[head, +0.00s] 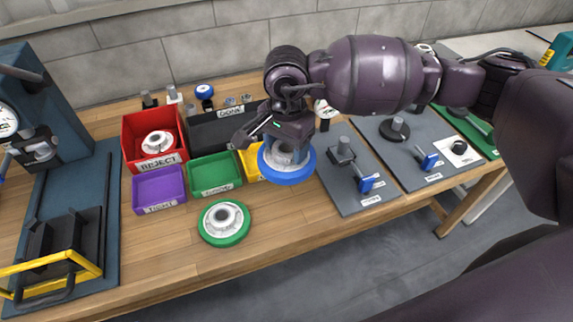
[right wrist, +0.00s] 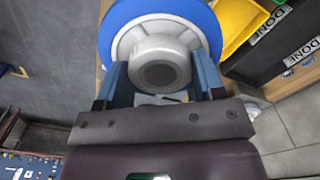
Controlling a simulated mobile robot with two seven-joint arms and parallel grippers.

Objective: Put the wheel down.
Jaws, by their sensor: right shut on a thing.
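A wheel with a blue rim and a pale grey hub (head: 289,179) is in my right gripper (head: 286,150). In the right wrist view the two blue fingers close on either side of its round hub (right wrist: 160,48). The wheel looks to be held above the front part of the wooden table, in front of a yellow bin (head: 250,160) that it partly hides. Whether its underside touches anything cannot be seen. Another wheel, with a green rim (head: 224,238), lies flat on the table to its left. My left gripper is not in view.
A red REJECT bin (head: 129,150) holds a pale part. Purple (head: 160,188) and green (head: 215,173) bins stand in front of it and a dark DONE bin (head: 207,134). Grey fixture boards (head: 350,200) lie right; a press (head: 100,190) stands left. Bare table (head: 160,250) shows in front.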

